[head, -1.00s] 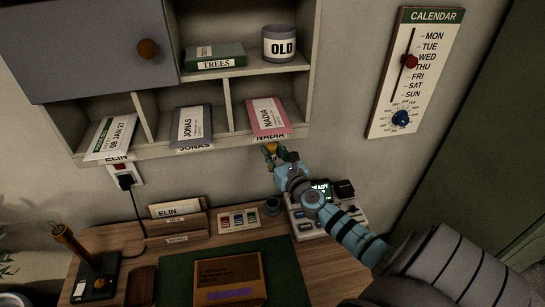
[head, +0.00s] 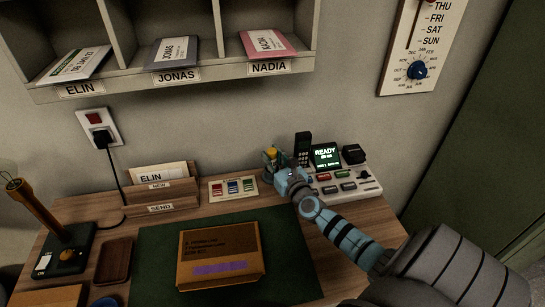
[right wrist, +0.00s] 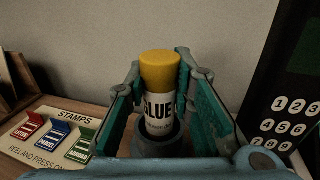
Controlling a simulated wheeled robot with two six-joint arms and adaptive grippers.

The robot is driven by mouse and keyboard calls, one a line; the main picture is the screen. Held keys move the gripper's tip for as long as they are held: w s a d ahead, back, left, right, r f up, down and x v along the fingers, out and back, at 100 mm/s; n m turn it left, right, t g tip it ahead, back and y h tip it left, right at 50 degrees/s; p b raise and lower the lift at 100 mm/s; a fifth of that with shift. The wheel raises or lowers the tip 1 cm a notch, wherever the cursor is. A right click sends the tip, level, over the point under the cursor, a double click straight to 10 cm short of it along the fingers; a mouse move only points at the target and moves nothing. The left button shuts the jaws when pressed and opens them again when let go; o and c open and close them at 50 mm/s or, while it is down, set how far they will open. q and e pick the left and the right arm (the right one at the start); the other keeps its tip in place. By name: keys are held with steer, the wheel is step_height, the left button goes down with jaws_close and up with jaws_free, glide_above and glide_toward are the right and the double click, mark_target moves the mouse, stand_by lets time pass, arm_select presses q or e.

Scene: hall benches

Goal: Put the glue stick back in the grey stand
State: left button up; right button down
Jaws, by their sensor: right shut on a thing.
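The glue stick (right wrist: 159,90), white with a yellow cap and the word GLUE, stands upright between the fingers of my right gripper (head: 273,160). That gripper is shut on it. In the head view only a bit of the yellow cap (head: 271,152) shows. The round grey stand (right wrist: 158,146) shows in the right wrist view directly below the glue stick, its rim around the lower end. I cannot tell whether that end is inside the stand or just above it. In the head view the gripper hides most of the stand. My left gripper is not in view.
A stamps card (head: 233,188) lies just left of my right gripper. A dark handset (head: 303,146) and a console with a READY screen (head: 326,156) stand close on its right. A brown box (head: 221,255) lies on the green mat (head: 290,265) in front.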

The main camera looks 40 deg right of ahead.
steer(key=shift+f, duration=0.15)
steer(key=c, duration=1.4)
jaws_free()
steer(key=shift+s+r, duration=0.2)
steer(key=shift+r, duration=0.05)
steer(key=p+v, duration=0.1)
steer(key=v, duration=1)
steer(key=shift+s+a, duration=0.1)
steer(key=shift+s, duration=0.25)
